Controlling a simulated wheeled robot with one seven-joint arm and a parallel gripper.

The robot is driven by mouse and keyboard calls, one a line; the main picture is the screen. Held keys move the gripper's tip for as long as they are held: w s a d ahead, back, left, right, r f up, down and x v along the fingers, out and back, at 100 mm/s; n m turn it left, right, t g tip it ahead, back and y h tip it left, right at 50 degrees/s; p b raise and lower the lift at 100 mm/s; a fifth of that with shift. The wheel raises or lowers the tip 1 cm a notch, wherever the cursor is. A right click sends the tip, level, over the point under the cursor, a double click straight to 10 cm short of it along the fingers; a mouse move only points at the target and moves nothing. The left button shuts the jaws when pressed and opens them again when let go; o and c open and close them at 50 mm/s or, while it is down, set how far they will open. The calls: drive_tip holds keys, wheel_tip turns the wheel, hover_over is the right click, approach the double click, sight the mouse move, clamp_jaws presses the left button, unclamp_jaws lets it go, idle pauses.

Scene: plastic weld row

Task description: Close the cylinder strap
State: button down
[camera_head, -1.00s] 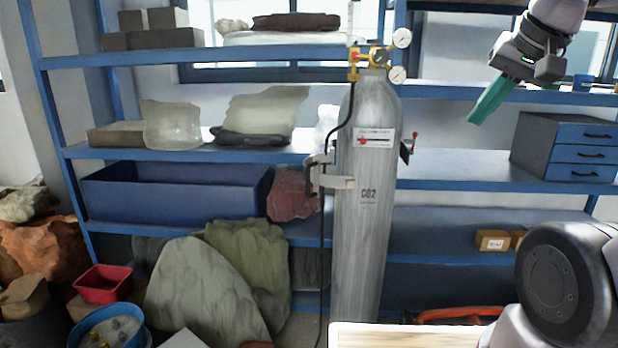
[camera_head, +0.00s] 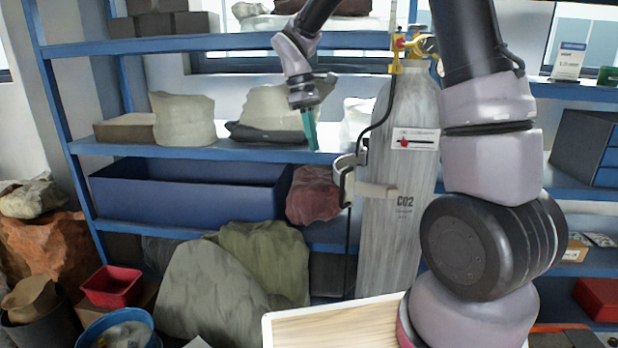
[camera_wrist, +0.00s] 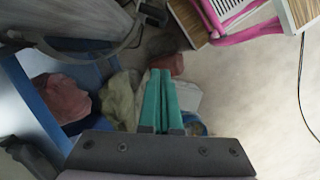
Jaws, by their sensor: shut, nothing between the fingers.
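The grey CO2 cylinder (camera_head: 385,250) stands upright in front of the blue shelf rack. The cylinder's right side is hidden behind my arm. My gripper (camera_head: 312,147) points down, left of the cylinder and above and left of the bracket, apart from both. Its green fingers (camera_wrist: 160,73) are together in the wrist view, with nothing between them. A grey curved part lies at that view's upper left; I cannot tell what it is.
A blue bin (camera_head: 185,195) and a dark red bag (camera_head: 314,195) sit on the shelf below my gripper. Large stones (camera_head: 215,290) lean below. A black hose runs down the cylinder's left side. A wooden tabletop (camera_head: 325,330) stands in front.

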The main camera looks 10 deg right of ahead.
drive_tip(key=s+d+f, duration=0.3)
drive_tip(key=d+f, duration=0.1)
drive_tip(key=f, duration=0.6)
drive_tip(key=shift+s+d, duration=0.2)
drive_tip(key=shift+s, duration=0.2)
